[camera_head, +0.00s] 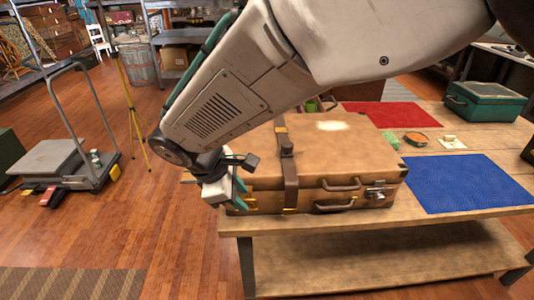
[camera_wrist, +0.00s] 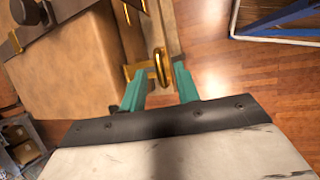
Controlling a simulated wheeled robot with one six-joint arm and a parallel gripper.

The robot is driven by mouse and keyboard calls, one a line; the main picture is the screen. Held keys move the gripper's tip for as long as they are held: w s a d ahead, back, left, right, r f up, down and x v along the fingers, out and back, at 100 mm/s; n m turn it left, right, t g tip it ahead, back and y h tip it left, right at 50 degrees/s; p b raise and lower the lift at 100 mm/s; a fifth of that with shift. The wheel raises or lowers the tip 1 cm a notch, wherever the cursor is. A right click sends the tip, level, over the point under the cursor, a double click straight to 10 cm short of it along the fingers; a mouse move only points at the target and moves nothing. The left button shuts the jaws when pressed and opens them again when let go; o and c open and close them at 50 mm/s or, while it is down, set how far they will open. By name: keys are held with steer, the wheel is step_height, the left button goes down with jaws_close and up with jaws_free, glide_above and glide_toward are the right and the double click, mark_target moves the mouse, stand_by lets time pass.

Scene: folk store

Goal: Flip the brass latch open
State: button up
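A brown leather suitcase (camera_head: 330,150) lies shut on the wooden table. My gripper (camera_head: 240,194) is at its front left corner in the head view. In the wrist view, the brass latch (camera_wrist: 161,66) is a raised gold loop on a plate at the suitcase's edge. My gripper (camera_wrist: 160,76) is open, with one teal finger on each side of the latch in the picture. There is a gap on both sides, and I cannot tell how deep the fingers reach. In the head view my gripper mostly hides this latch.
A dark leather strap (camera_head: 289,170) crosses the suitcase, with a handle (camera_head: 340,185) and a silvery clasp (camera_head: 376,194) to its right. A blue cloth (camera_head: 470,183), a red cloth (camera_head: 385,114) and a green box (camera_head: 487,102) are on the table (camera_head: 330,223).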

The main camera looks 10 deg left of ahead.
steer(key=v, duration=0.8)
steer(key=shift+f, duration=0.1)
stand_by(0.4)
